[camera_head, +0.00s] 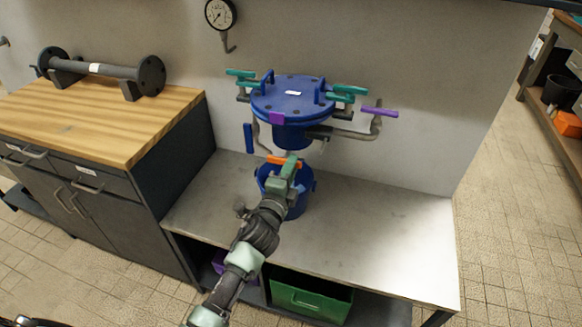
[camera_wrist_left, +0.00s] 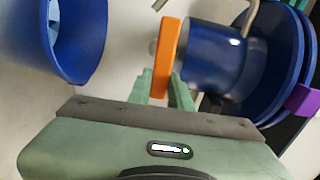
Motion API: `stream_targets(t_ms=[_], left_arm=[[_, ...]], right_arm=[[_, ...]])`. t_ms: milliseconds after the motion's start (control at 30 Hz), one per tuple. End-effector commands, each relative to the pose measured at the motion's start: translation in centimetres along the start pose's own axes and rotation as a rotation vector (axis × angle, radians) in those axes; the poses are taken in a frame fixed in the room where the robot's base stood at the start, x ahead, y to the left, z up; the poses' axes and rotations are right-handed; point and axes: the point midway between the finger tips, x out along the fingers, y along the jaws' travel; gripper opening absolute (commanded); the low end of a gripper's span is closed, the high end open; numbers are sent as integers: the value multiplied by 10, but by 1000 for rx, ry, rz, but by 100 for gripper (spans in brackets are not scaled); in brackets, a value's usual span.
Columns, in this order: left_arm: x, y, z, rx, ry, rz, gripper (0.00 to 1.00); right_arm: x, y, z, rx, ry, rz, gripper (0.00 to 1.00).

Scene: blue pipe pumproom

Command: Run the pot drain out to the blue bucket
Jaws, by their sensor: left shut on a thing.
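The blue pot (camera_head: 290,100) hangs on the wall above the bench, with a lid, teal handles and a purple handle (camera_head: 379,111) on the pipe at its right. The blue bucket (camera_head: 298,205) stands on the bench under the pot, partly hidden by my left arm. An orange handle (camera_head: 284,161) sits below the pot. My left gripper (camera_head: 290,170) is shut on this orange handle, in front of and over the bucket. In the left wrist view the orange handle (camera_wrist_left: 167,58) is between the green fingers, with the pot (camera_wrist_left: 225,60) right and the bucket (camera_wrist_left: 75,38) left.
The grey bench top (camera_head: 385,235) is clear to the right of the bucket. A green crate (camera_head: 311,296) stands under it. A wooden workbench (camera_head: 105,120) at the left carries a flanged pipe (camera_head: 100,70). A gauge (camera_head: 220,14) hangs on the wall.

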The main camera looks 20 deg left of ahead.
Motion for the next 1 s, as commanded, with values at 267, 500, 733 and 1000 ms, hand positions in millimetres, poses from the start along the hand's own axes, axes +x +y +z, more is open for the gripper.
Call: stream_targets(t_ms=[267,500,733,1000], left_arm=[[0,2,0,57,1,1,0],[0,3,0,62,1,2,0],[0,3,0,61,0,3,40],[0,2,0,59,0,1,42]], right_arm=[[2,0,0,0,0,0,100],[2,0,0,0,0,0,100],[2,0,0,0,0,0,100],[2,0,0,0,1,1,100]])
